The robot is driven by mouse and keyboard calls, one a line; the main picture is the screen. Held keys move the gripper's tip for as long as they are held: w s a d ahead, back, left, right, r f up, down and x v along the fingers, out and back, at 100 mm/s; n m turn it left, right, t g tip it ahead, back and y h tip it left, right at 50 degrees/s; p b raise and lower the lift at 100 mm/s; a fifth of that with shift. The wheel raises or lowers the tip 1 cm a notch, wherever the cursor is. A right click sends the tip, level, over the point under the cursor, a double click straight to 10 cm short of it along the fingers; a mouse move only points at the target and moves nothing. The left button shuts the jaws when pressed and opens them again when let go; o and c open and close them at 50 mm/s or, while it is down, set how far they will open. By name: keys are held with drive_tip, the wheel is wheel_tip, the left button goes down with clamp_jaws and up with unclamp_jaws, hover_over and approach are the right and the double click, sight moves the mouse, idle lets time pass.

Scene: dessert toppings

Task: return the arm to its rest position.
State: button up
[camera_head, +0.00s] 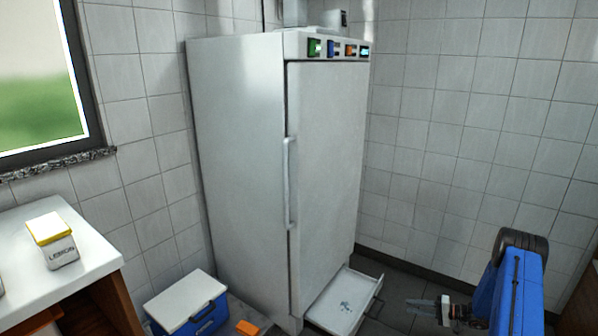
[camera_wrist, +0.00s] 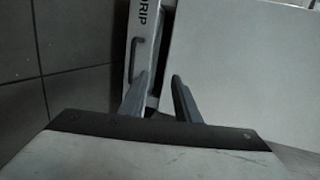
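My arm (camera_head: 517,290), blue with a dark joint on top, stands at the lower right of the head view. My gripper (camera_head: 415,307) points left, low over the dark floor and to the right of the pulled-out drawer. In the wrist view my gripper (camera_wrist: 160,82) shows two grey fingers with a gap between them. Nothing is held between them. The drawer front, with the handle (camera_wrist: 136,58) and the letters "DRIP", lies beyond the fingertips in that view. I cannot tell the exact distance.
A tall white fridge (camera_head: 240,150) has its door closed; its low drawer (camera_head: 318,312) sticks out. A blue cooler box (camera_head: 180,300) with a white lid stands left of it. A counter (camera_head: 95,250) holds a yellow-topped carton (camera_head: 52,240). Tiled wall (camera_head: 480,130) stands behind.

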drive_tip(key=s+a+r+n+g+h, duration=0.15)
drive_tip(key=a+r, duration=0.35)
drive_tip(key=r, duration=0.6)
drive_tip(key=s+a+r+n+g, duration=0.1)
drive_tip(key=s+a+r+g, duration=0.3)
drive_tip(key=r, duration=0.6)
drive_tip(key=s+a+r+n+g+h, duration=0.1)
drive_tip(key=s+a+r+n, duration=0.1)
drive_tip(key=a+r, duration=0.65)
drive_tip(key=s+a+r+h, duration=0.2)
drive_tip(key=s+a+r, duration=0.1)
drive_tip(key=s+r, duration=0.45)
drive_tip(key=s+a+r+h, duration=0.2)
drive_tip(key=s+r, duration=0.5)
drive_tip(key=r, duration=0.2)
drive_tip(key=s+r+t+h, duration=0.2)
drive_tip(key=s+r+h, duration=0.1)
drive_tip(key=s, duration=1.1)
drive_tip(key=s+a+r+n+t+h, duration=0.1)
drive_tip(key=s+r+h, duration=0.2)
drive_tip(key=s, duration=1.1)
drive_tip(key=shift+s+r+t, duration=0.25)
drive_tip(key=shift+r+t, duration=0.1)
drive_tip(key=shift+r, duration=0.35)
